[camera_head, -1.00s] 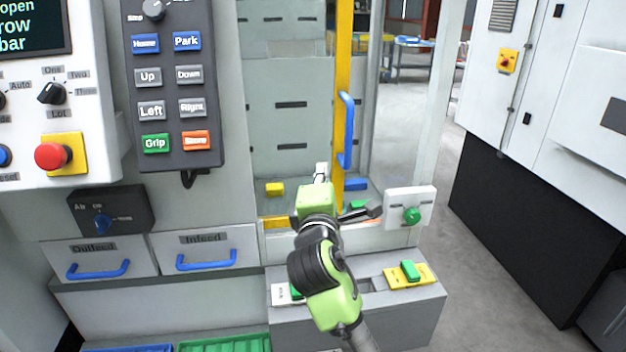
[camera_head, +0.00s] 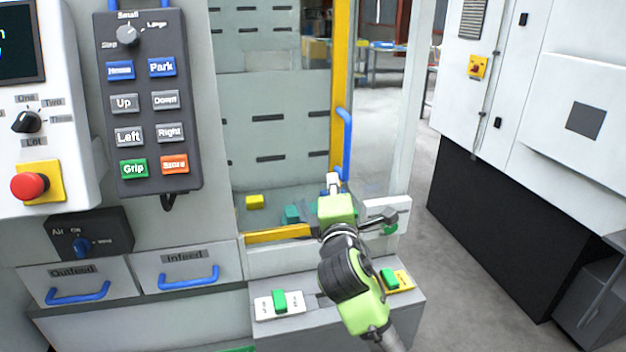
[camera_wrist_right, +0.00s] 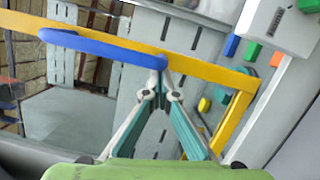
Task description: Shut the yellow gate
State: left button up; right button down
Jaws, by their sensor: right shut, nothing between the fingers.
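The yellow gate (camera_head: 340,75) is a yellow frame with an upright bar and a bottom bar; a gap remains between its upright and the pale post on the right. Its blue handle (camera_head: 347,140) is on the upright. My right gripper (camera_head: 333,181) is shut and empty at the handle's lower end. In the right wrist view its closed fingertips (camera_wrist_right: 168,88) lie close by one end of the blue handle (camera_wrist_right: 100,45), beside the yellow bar (camera_wrist_right: 205,70). I cannot tell whether they touch. My left gripper is not in view.
A button pendant (camera_head: 150,105) and a red stop button (camera_head: 30,186) are on the left. Two drawers (camera_head: 185,270) sit below. A ledge with green rockers (camera_head: 280,300) lies under my right arm. A white cabinet (camera_head: 560,110) stands right, beyond open floor.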

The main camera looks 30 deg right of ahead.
pick_arm(q)
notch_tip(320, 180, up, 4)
jog(key=p, duration=0.2)
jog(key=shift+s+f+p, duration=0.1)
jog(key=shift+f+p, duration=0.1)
jog(key=shift+p, duration=0.2)
pick_arm(e)
jog(key=s+d, duration=0.4)
jog(key=d, duration=0.9)
jog(key=shift+d, duration=0.2)
jog(key=shift+r, duration=0.1)
jog(key=shift+w, duration=0.1)
